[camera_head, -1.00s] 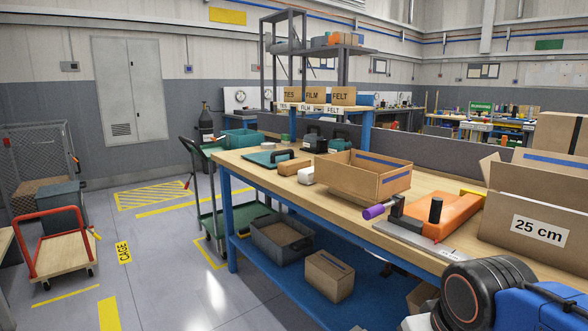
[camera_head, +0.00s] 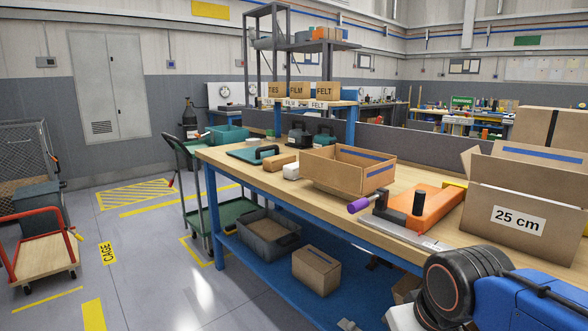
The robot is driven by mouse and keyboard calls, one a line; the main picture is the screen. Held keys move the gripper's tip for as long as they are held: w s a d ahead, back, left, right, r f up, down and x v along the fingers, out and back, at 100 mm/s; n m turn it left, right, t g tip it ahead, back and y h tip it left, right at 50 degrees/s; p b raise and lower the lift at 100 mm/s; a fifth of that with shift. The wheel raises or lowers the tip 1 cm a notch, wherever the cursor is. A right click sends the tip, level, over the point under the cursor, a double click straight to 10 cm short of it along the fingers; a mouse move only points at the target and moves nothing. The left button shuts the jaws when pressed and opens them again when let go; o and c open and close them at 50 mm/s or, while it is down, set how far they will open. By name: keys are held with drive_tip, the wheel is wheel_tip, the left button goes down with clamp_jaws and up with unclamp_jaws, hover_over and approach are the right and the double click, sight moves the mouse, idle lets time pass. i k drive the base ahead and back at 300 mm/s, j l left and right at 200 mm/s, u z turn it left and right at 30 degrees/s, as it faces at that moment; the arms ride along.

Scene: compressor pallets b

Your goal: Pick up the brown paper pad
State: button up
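I cannot pick out a brown paper pad with certainty. A small tan-brown block (camera_head: 278,165) lies on the long workbench (camera_head: 225,159), left of a small white block (camera_head: 291,172); I cannot tell if it is the pad. An open cardboard box (camera_head: 345,177) stands to its right and may hide things inside or behind it. My gripper is not in view; only black and blue parts of my arm show at the bottom right.
A carton marked 25 cm (camera_head: 518,190) and an orange tool (camera_head: 435,205) with black handles crowd the bench's right part. A grey bin (camera_head: 268,241) and a closed carton (camera_head: 316,270) sit on the lower shelf. A green cart (camera_head: 228,212) stands at the bench's left end.

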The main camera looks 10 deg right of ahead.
sight(271, 164)
drive_tip(key=i+j+z, duration=0.1)
drive_tip(key=i+j, duration=0.8)
